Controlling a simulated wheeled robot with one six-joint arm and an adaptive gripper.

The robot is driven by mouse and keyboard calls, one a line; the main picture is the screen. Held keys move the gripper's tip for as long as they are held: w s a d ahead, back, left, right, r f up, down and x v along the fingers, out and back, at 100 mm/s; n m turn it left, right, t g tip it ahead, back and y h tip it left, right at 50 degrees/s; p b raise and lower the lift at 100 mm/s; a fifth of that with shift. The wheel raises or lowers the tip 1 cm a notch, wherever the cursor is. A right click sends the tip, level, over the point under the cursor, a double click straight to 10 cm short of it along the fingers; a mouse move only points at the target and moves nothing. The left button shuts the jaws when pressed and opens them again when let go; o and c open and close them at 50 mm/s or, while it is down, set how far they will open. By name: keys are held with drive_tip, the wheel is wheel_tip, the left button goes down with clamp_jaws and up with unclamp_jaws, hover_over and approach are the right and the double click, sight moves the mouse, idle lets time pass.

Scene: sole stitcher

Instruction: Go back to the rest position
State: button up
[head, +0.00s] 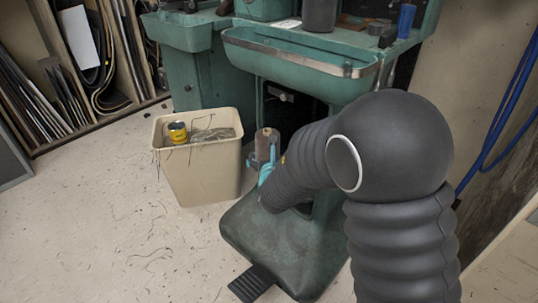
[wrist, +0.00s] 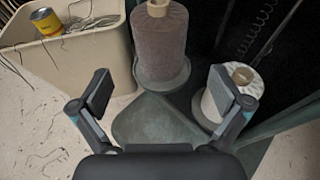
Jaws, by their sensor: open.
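My gripper (wrist: 163,99) is open and empty in the wrist view, its two dark fingers spread wide above the machine's green base. A large brown thread spool (wrist: 160,42) stands just beyond the fingers. A smaller white spool (wrist: 236,88) stands to the right, partly behind the right finger. In the head view my dark arm reaches down toward the machine, and it hides most of my gripper. The brown spool also shows there (head: 266,144), beside the arm's end.
A beige bin (head: 200,172) with loose thread and a yellow can (head: 177,131) stands left of the green machine (head: 290,55). The machine's base (head: 262,246) has a black pedal (head: 252,283) in front. Blue cables (head: 507,100) hang at the right. Floor at the left is mostly clear.

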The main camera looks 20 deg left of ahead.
idle(0.3)
drive_tip(key=s+d+f+m+h, duration=0.1)
drive_tip(key=d+f+m+h, duration=0.1)
drive_tip(key=d+m+h, duration=0.75)
drive_tip(key=s+d+r+m+g+h+p, duration=0.1)
drive_tip(key=s+d+r+m+g, duration=0.1)
drive_tip(key=s+d+m, duration=0.3)
drive_tip(key=s+d+r+m+g+h, duration=0.1)
drive_tip(key=d+m+g, duration=0.1)
drive_tip(key=d+m, duration=0.35)
drive_tip(key=s+d+r+m+g+p, duration=0.1)
drive_tip(key=s+d+r+m+g, duration=0.15)
drive_tip(key=d, duration=0.55)
drive_tip(key=s+d+r+m+g+y+p, duration=0.2)
drive_tip(key=s+d+r+m, duration=0.1)
drive_tip(key=s+m, duration=0.4)
drive_tip(key=s+d+r+m+g+y+p, duration=0.1)
drive_tip(key=s+d+r+m+g+y, duration=0.15)
drive_tip(key=s+r+m, duration=0.4)
drive_tip(key=s+d+r+m+t+y+p, duration=0.1)
drive_tip(key=s+d+r+m+t+p, duration=0.2)
drive_tip(key=s+r, duration=0.4)
drive_tip(key=shift+d+r+m+p, duration=0.55)
drive_tip(key=shift+d+r+m, duration=0.2)
drive_tip(key=shift+d, duration=0.3)
